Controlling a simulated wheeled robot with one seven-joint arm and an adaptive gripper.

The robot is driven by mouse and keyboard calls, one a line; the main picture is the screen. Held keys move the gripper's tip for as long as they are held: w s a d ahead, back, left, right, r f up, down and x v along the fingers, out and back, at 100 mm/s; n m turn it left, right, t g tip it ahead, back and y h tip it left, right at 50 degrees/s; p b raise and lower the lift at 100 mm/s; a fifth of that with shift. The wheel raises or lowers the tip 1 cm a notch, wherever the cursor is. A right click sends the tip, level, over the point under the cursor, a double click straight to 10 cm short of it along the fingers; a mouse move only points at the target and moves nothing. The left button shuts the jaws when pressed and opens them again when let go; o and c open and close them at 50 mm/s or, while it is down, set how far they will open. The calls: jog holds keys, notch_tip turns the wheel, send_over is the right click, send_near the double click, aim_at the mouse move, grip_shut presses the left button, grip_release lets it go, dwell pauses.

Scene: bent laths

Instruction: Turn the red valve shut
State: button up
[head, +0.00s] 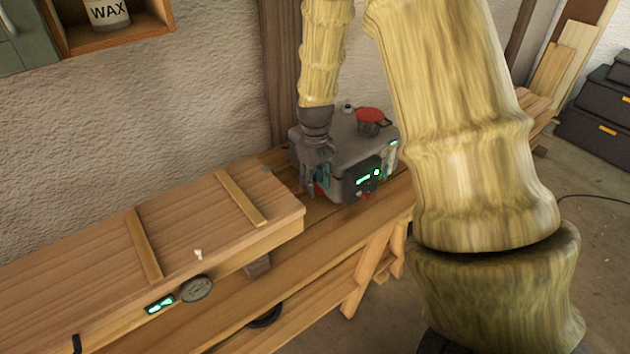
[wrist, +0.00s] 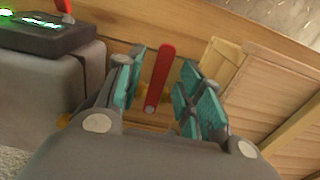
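The red valve shows in the wrist view as a flat red lever (wrist: 158,75) on a yellow brass-coloured fitting beside the grey box. In the head view only a small red bit (head: 320,190) of it shows below my gripper (head: 317,172), at the box's left side. My gripper, with teal finger pads, is open in the wrist view (wrist: 160,100). The lever stands between the two sets of pads, with a gap on each side. I cannot tell how deep between the fingers it reaches.
The grey box (head: 345,142) with a lit display and a red cap (head: 370,115) on top stands on the wooden bench (head: 290,260). A long wooden steam box (head: 190,225) with a gauge (head: 197,289) lies to its left. My arm hides much of the right side.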

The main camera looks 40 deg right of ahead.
notch_tip(320, 180, up, 12)
dwell(0.8)
dwell(0.4)
